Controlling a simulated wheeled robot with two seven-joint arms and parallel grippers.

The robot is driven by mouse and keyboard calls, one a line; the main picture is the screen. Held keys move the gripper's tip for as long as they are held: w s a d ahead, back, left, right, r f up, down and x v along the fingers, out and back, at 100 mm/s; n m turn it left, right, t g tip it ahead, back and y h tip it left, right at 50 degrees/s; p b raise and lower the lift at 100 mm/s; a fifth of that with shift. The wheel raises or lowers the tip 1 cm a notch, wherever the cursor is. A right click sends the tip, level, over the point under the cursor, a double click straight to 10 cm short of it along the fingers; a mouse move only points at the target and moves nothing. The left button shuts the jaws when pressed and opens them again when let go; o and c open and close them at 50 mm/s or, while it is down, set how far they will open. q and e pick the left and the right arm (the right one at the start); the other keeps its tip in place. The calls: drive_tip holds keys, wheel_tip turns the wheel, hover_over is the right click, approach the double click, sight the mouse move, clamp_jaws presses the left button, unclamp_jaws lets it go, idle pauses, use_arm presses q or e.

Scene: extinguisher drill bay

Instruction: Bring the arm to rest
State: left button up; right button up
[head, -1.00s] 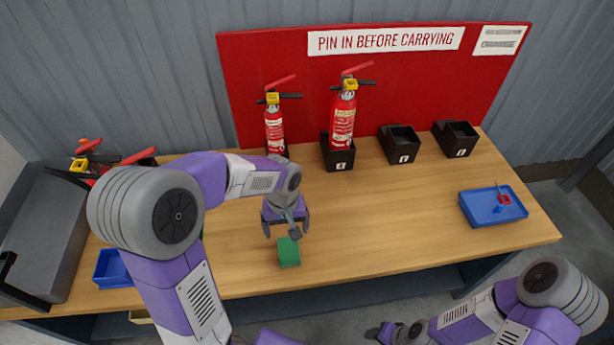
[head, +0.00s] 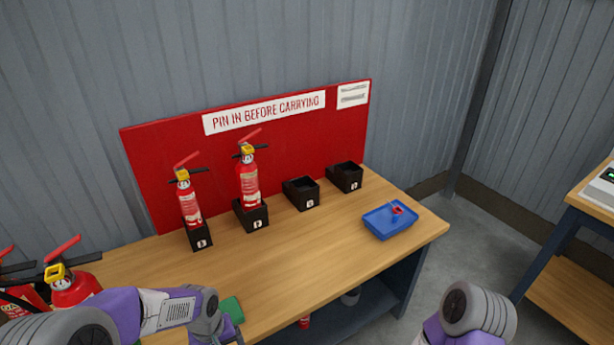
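My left arm enters at the bottom left, low over the front part of the wooden workbench (head: 290,255). Its gripper (head: 208,333) is at the bottom edge of the picture, just left of a green block (head: 232,309). Its fingers are cut off or hidden, so I cannot tell whether they are open. My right arm shows only as a rounded joint at the bottom right, beyond the bench's front edge. The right gripper is out of view.
Two red extinguishers (head: 189,203) (head: 249,181) stand in black holders before a red board (head: 290,140). Two more black holders (head: 301,193) (head: 345,177) look empty. A blue tray (head: 378,228) holds a small red item. More extinguishers (head: 73,286) are at left. Another table (head: 580,240) stands at right.

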use_arm(q)
drive_tip(key=s+d+f+m+h, duration=0.1)
drive_tip(key=s+d+f, duration=0.4)
drive_tip(key=f, duration=0.5)
drive_tip(key=s+d+f+m+h, duration=0.1)
drive_tip(key=s+d+f, duration=0.4)
drive_tip(key=f, duration=0.5)
drive_tip(key=shift+s+d+f+m+h, duration=0.15)
drive_tip(key=shift+d+m+h, duration=0.15)
drive_tip(key=shift+h, duration=0.5)
